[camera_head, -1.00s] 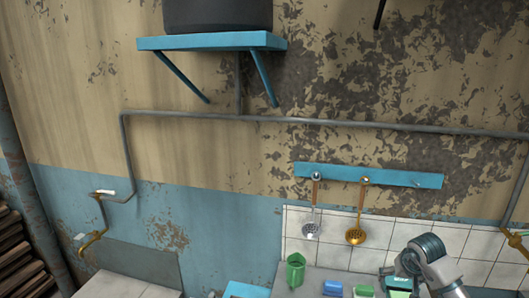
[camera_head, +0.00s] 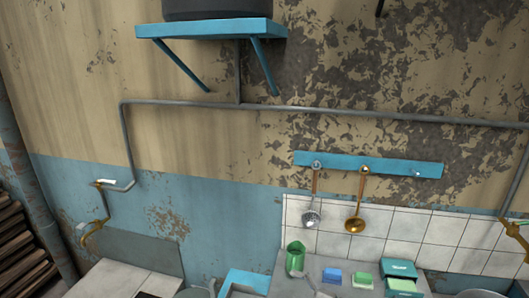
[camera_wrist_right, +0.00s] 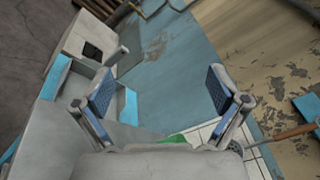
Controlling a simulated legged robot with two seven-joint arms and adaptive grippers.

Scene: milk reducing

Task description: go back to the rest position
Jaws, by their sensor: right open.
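My right gripper (camera_wrist_right: 160,90) is open in the right wrist view, with its two blue-padded fingers wide apart and nothing between them. Below and between the fingers, part of a green object (camera_wrist_right: 174,139) shows near white tiles. In the head view a green cup (camera_head: 294,250) stands on the counter at the lower middle. A grey curved shape partly covers its lower part; I cannot tell whether it is mine. My left gripper is not in view.
A blue block (camera_head: 331,276), a green block (camera_head: 363,281) and a teal box (camera_head: 399,269) stand right of the cup. A ladle (camera_head: 355,224) and a skimmer (camera_head: 312,217) hang from a blue rail (camera_head: 390,177). A blue shelf (camera_head: 210,29) holds a dark pot (camera_head: 217,8).

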